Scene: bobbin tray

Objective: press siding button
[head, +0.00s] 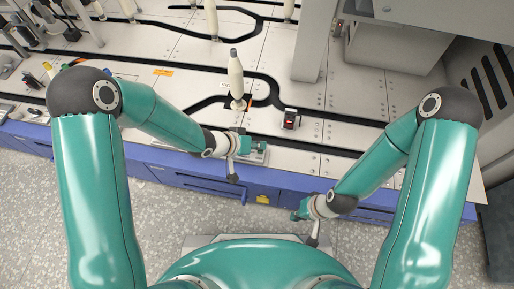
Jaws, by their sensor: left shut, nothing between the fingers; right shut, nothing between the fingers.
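A small dark box with a red-lit face (290,121) stands on the pale deck, right of centre. It may be the siding button; no label is readable. My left gripper (257,147) is at the front edge of the deck, below and left of this box and apart from it. It is shut and empty. My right gripper (298,212) is lower, in front of the blue front panel, well away from the box. It is also shut and empty. The fingertips of both are small in this view.
A white bobbin with a dark top (236,78) stands upright on the black track (190,65), behind my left gripper. A grey post (317,45) rises behind the red-lit box. More white bobbins (212,20) stand at the back. The deck right of the box is mostly clear.

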